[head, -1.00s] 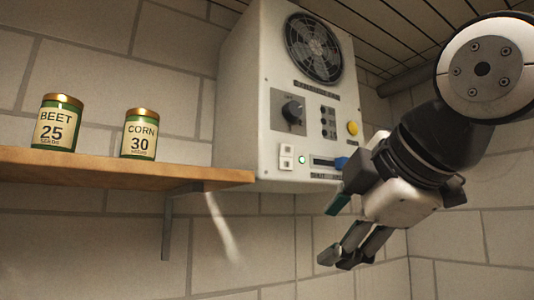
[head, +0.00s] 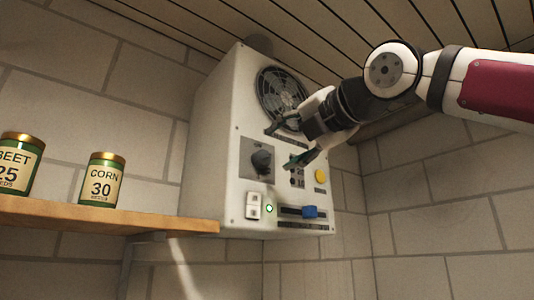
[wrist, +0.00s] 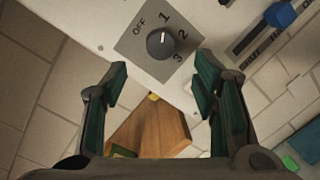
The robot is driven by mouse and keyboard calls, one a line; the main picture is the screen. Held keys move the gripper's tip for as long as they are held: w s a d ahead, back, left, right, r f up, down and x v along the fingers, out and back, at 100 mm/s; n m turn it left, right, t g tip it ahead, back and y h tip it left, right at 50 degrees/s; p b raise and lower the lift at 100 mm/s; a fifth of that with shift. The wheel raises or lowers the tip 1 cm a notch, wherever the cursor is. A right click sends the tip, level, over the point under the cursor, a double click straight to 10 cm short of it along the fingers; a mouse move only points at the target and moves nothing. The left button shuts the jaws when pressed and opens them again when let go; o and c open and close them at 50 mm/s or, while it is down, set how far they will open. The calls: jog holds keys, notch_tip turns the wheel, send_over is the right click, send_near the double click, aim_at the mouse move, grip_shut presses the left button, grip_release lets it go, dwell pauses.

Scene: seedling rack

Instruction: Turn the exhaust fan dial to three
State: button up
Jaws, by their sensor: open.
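The exhaust fan dial (head: 262,162) is a dark round knob on a grey plate on the front of the pale control box (head: 211,150). In the wrist view the dial (wrist: 159,44) shows near the top middle, with OFF, 1, 2 and 3 around it. Its white mark points up, towards 1. My gripper (head: 283,146) is open and empty in front of the box, to the right of the dial. In the wrist view the fingers of my gripper (wrist: 160,78) spread below the dial, apart from it.
The box also bears a fan grille (head: 281,90), a yellow button (head: 321,176), a blue slider (head: 310,212), a white switch (head: 253,206) and a lit green lamp (head: 269,209). A wooden shelf (head: 150,222) at left holds a corn can (head: 101,182) and a beet can (head: 18,165).

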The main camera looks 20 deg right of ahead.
aim_at(264, 158)
jog(key=x, duration=0.8)
jog(key=shift+p, duration=0.4)
jog(key=shift+s, duration=0.1)
jog(key=c, duration=1.2)
